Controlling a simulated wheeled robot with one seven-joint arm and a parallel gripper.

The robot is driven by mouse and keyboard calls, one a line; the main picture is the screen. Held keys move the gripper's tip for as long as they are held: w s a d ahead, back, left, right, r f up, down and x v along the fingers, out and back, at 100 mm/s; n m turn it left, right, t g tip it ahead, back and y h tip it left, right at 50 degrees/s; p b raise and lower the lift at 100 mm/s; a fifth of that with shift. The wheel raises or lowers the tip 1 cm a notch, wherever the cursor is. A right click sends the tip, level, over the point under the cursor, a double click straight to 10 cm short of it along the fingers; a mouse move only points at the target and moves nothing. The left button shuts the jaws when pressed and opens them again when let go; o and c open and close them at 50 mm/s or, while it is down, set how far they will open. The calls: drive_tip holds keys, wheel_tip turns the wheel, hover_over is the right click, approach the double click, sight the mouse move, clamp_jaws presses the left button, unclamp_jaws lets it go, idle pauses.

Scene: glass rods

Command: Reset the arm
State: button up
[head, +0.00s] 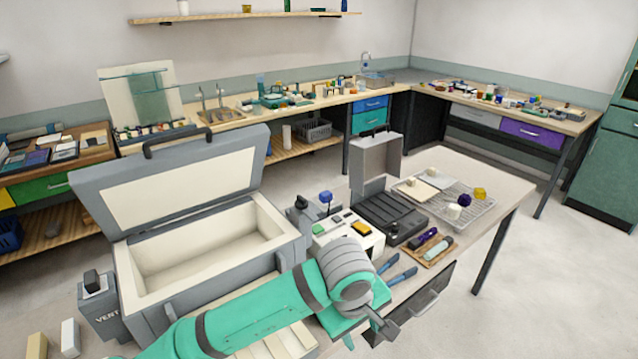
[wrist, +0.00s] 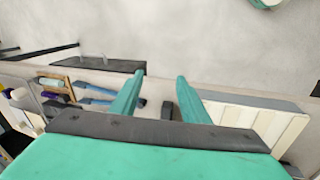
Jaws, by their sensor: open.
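My arm, teal with grey bands, reaches in from the bottom of the head view across the front of the workbench. My gripper (head: 362,330) hangs at the bench's front edge, partly hidden behind the wrist. In the wrist view my gripper (wrist: 160,78) shows two teal fingers apart, with nothing between the tips. Beyond the tips are the bench edge and pale floor. The jaws are open and empty.
A large grey box (head: 290,243) with cream lining stands open left of my arm. Blue-handled tools (head: 402,277) lie close to my wrist. A wire rack (head: 478,212) holds small pieces. Floor at right is clear.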

drive_tip(key=w+d+r+m+t+h, duration=0.1)
drive_tip(key=d+r+t+h, duration=0.1)
drive_tip(key=d+r+h, duration=0.6)
drive_tip(key=w+d+r+m+t+h, duration=0.1)
drive_tip(key=d+t+h, duration=0.2)
drive_tip(key=d, duration=0.9)
drive_tip(key=s+a+f+n+t+y, duration=0.3)
drive_tip(key=s+a+f+t+y, duration=0.15)
drive_tip(key=a+f, duration=0.35)
drive_tip(key=s+a+f+n+t+y, duration=0.35)
drive_tip(key=a+f+t+y, duration=0.2)
drive_tip(key=a+f, duration=0.3)
drive_tip(key=s+a+f+m+y, duration=0.1)
drive_tip(key=s+a+f+m, duration=0.1)
drive_tip(key=s, duration=0.6)
drive_tip(key=s+a+f+m+g+y, duration=0.1)
drive_tip(key=s+a+f+m, duration=0.1)
drive_tip(key=s+a+m, duration=0.3)
drive_tip(key=s+a+f+m+y, duration=0.1)
drive_tip(key=s+a, duration=0.4)
drive_tip(key=s, duration=0.6)
drive_tip(key=shift+s+a+f+m+g, duration=0.25)
drive_tip(key=shift+f+m, duration=0.45)
drive_tip(key=shift+m, duration=0.45)
